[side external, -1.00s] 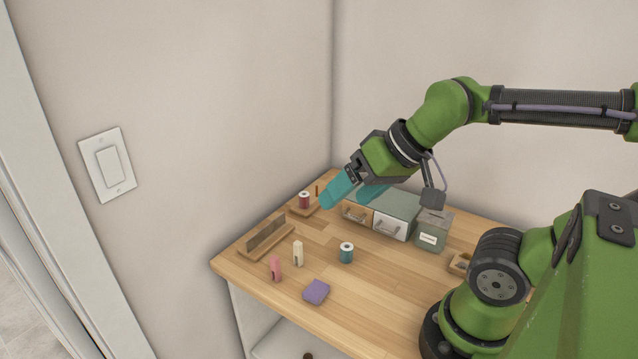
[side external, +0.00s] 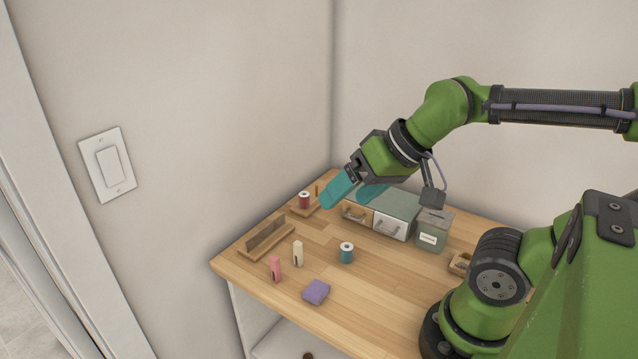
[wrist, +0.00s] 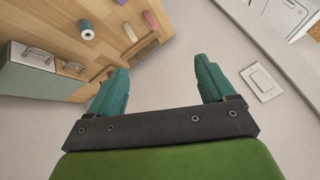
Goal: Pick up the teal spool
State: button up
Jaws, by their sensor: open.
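The teal spool (side external: 346,253) stands upright on the wooden table, right of the cream clothespin-like piece. It also shows near the top of the wrist view (wrist: 86,30). My gripper (side external: 347,190) is raised above the far part of the table, with its teal fingers spread apart and nothing between them. In the wrist view the fingers (wrist: 160,82) are wide apart, and the spool lies beyond them to the upper left. The spool is apart from the gripper and fully in sight in the side view.
A cream piece (side external: 298,253), a pink piece (side external: 275,268) and a purple block (side external: 316,291) stand near the spool. A drawer box (side external: 392,207) and a green-grey box (side external: 433,231) are behind it. A red spool (side external: 304,200) sits on a wooden holder; a slotted wooden rack (side external: 265,240) lies at left.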

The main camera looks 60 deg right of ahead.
jog(key=c, duration=0.4)
jog(key=m+g+h, duration=0.1)
jog(key=g+h, duration=0.1)
jog(key=g, duration=0.5)
send_over(347, 261)
jog(key=d, duration=0.2)
jog(key=f, duration=1.7)
jog(key=shift+w+a+f, duration=0.1)
jog(key=shift+a+f, duration=0.1)
jog(key=shift+f, duration=0.15)
jog(key=shift+w+a+f, duration=0.1)
jog(key=shift+a+f, duration=0.05)
jog(key=shift+f, duration=1.45)
jog(key=shift+a+f, duration=0.15)
jog(key=shift+f, duration=1.4)
